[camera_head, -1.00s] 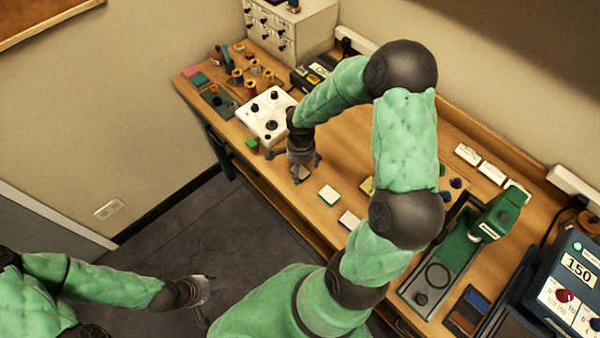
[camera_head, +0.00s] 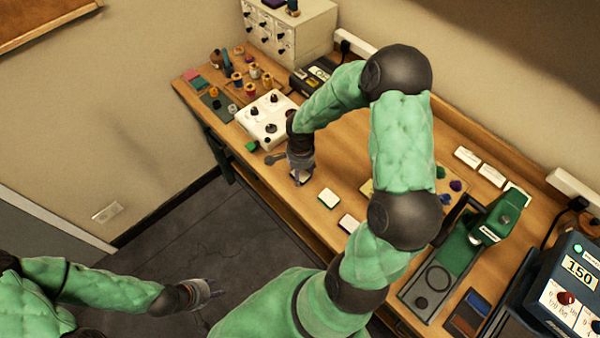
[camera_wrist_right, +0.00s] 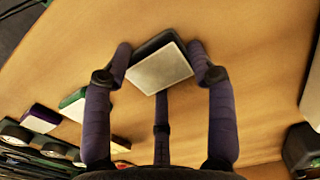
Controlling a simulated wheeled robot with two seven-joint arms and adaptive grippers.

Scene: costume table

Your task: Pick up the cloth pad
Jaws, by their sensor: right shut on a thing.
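The cloth pad (camera_wrist_right: 160,68) has a pale grey top and a dark rim. In the right wrist view it lies between the purple-wrapped fingers of my right gripper (camera_wrist_right: 160,58), which is shut on it from both sides. In the head view my right gripper (camera_head: 301,172) is low over the front edge of the table, with a bit of the pad (camera_head: 299,178) showing under the fingers. I cannot tell whether the pad is clear of the wood. My left gripper (camera_head: 205,292) hangs over the floor, away from the table; its fingers are too small to read.
Two similar pads, one pale (camera_head: 328,198) and one with a dark blue edge (camera_head: 348,223), lie to the right along the front. A white box with black knobs (camera_head: 267,119) stands just left of my right gripper. A green machine (camera_head: 492,220) is further right.

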